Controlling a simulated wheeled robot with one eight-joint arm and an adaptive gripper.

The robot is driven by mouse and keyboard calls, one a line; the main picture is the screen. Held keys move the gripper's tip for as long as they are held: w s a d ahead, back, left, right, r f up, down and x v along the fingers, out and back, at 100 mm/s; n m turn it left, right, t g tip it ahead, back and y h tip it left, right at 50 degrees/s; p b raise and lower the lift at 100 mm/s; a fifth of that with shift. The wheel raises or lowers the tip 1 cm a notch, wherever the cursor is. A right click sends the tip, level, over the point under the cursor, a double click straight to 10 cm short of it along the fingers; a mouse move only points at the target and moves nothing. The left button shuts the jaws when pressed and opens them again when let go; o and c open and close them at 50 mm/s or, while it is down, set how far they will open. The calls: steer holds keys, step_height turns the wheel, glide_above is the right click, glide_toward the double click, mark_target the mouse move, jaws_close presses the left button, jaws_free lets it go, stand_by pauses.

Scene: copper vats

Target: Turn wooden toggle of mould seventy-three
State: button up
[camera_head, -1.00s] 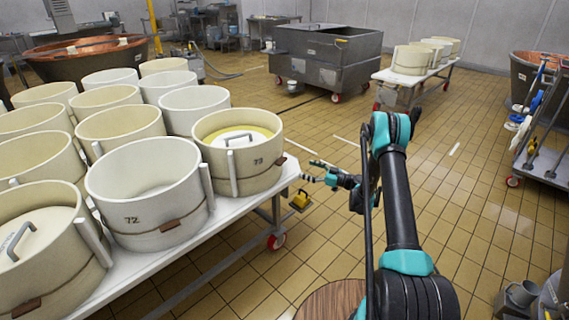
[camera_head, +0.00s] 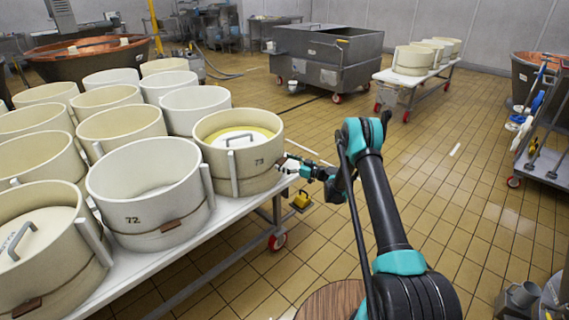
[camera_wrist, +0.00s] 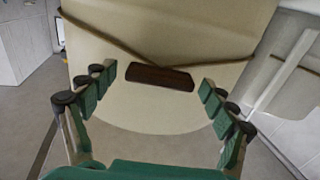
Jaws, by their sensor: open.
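Mould seventy-three (camera_head: 243,172) is a cream round mould with a lid inside, at the near right corner of the white table in the head view. Its brown wooden toggle (camera_wrist: 160,77) shows in the wrist view, lying nearly level, tilted slightly, with a brown cord running to each side of it. My gripper (camera_wrist: 158,90) is open, with one green finger on each side of the toggle and a gap to both. In the head view my gripper (camera_head: 289,166) is at the right side of the mould and hides the toggle there.
Mould seventy-two (camera_head: 150,200) stands to the left on the same table (camera_head: 200,238), with several more moulds behind. The tiled floor right of my arm is mostly clear.

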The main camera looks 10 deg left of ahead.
steer(key=c, duration=1.2)
steer(key=shift+o, duration=0.2)
